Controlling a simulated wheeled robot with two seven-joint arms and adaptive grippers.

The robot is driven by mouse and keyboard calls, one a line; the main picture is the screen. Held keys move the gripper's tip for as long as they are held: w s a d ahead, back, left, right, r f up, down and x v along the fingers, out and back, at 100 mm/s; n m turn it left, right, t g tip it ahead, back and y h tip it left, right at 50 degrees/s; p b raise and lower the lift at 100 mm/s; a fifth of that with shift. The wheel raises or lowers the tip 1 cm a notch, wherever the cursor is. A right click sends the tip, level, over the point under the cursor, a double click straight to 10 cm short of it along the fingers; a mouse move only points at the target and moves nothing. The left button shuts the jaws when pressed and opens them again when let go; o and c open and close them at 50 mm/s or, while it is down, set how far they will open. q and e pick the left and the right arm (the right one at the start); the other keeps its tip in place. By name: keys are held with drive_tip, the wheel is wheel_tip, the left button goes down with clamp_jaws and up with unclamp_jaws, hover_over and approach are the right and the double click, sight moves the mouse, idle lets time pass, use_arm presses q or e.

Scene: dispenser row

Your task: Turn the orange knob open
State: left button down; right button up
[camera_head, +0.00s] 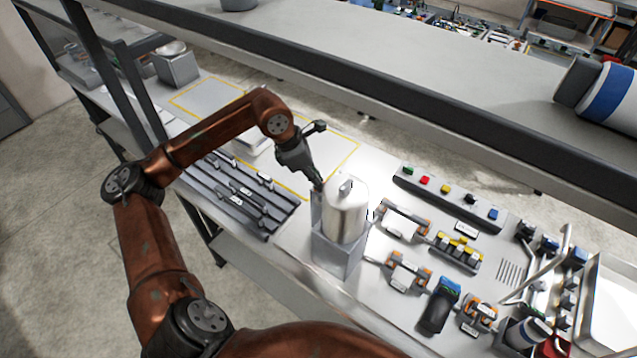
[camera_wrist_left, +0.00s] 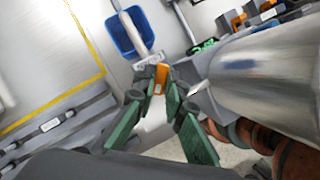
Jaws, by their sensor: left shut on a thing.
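The orange knob (camera_wrist_left: 160,78) shows in the left wrist view between the green fingertips of my left gripper (camera_wrist_left: 160,88). The gripper is shut on it. In the head view my left gripper (camera_head: 318,184) reaches down at the far left side of a shiny steel dispenser (camera_head: 345,212), and the knob cannot be made out there. The dispenser's round metal body also fills the right of the left wrist view (camera_wrist_left: 265,68). My right gripper is not in view.
The dispenser stands on a grey box-shaped stand (camera_head: 336,258). A blue container (camera_wrist_left: 127,34) lies beyond the knob in the wrist view. A row of coloured buttons (camera_head: 445,190) and several clamps are to the right. A dark slotted rack (camera_head: 240,190) is left. A shelf (camera_head: 400,80) runs above the bench.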

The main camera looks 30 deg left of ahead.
use_arm(q)
drive_tip(key=n+y+b, duration=0.1)
drive_tip(key=n, duration=0.1)
drive_tip(key=shift+f+n+t, duration=0.1)
drive_tip(key=shift+n+t, duration=0.2)
drive_tip(key=shift+n, duration=0.1)
drive_tip(key=n+y+b, duration=0.1)
drive_tip(key=n, duration=0.1)
drive_tip(key=shift+s+d+n, duration=0.1)
drive_tip(key=shift+d+n, duration=0.05)
drive_tip(key=shift+n, duration=0.15)
drive_tip(key=shift+n+t+y+b, duration=0.3)
drive_tip(key=shift+n+t, duration=0.1)
drive_tip(key=shift+n, duration=1.1)
drive_tip(key=shift+y, duration=0.3)
drive_tip(key=c, duration=2)
unclamp_jaws()
